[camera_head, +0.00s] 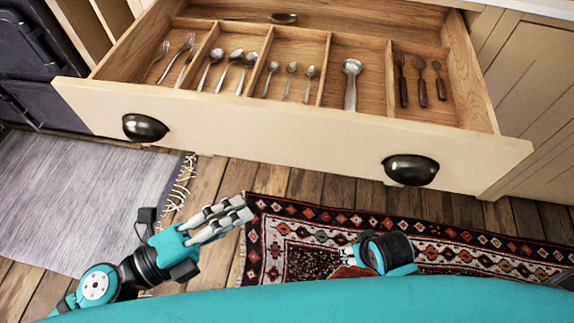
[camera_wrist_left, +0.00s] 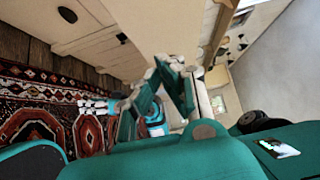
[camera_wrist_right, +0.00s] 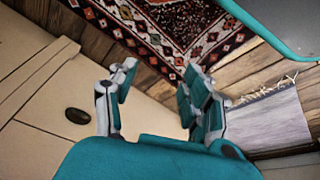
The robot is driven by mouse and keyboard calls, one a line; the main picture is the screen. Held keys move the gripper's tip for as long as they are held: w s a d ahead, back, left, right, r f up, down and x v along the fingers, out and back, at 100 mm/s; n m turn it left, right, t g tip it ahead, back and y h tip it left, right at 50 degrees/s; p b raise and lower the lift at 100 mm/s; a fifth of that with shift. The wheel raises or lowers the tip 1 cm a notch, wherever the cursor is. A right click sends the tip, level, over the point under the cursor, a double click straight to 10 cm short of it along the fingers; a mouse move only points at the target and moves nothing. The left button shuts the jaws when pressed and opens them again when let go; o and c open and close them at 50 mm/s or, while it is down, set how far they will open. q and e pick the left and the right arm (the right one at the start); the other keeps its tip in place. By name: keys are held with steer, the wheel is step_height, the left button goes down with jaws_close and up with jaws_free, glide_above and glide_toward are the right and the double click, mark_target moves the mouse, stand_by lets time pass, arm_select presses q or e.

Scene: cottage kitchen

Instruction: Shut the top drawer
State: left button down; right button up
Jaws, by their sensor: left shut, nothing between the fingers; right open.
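The top drawer (camera_head: 290,135) is pulled well open in the head view, and its wooden compartments show. Its cream front carries two dark cup handles, the left one (camera_head: 145,128) and the right one (camera_head: 410,169). My left gripper (camera_head: 243,211) is shut and empty, below the drawer front between the handles in the picture and apart from it. Its fingers (camera_wrist_left: 168,85) also show in the left wrist view. My right gripper (camera_head: 350,255) is lower in the head view, partly hidden by its wrist. In the right wrist view its fingers (camera_wrist_right: 158,80) are spread and empty.
Forks, spoons and dark-handled cutlery (camera_head: 421,82) lie in the drawer's compartments. A dark stove (camera_head: 35,75) stands at the left. A grey rug (camera_head: 95,200) and a patterned red rug (camera_head: 300,235) cover the wooden floor.

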arm_select(q)
steer(key=p, duration=0.4)
glide_toward(308, 152)
steer(key=s, duration=0.3)
steer(key=w+d, duration=0.2)
steer(key=w+d+p, duration=0.1)
steer(key=w+d, duration=0.1)
steer(key=w, duration=0.1)
steer(key=shift+w+d, duration=0.2)
steer(key=shift+d, duration=0.05)
arm_select(e)
steer(key=s+f, duration=0.4)
steer(key=f, duration=0.4)
steer(key=s+d+f+g, duration=0.1)
steer(key=s+f, duration=0.3)
steer(key=f, duration=0.5)
steer(key=shift+f, duration=0.15)
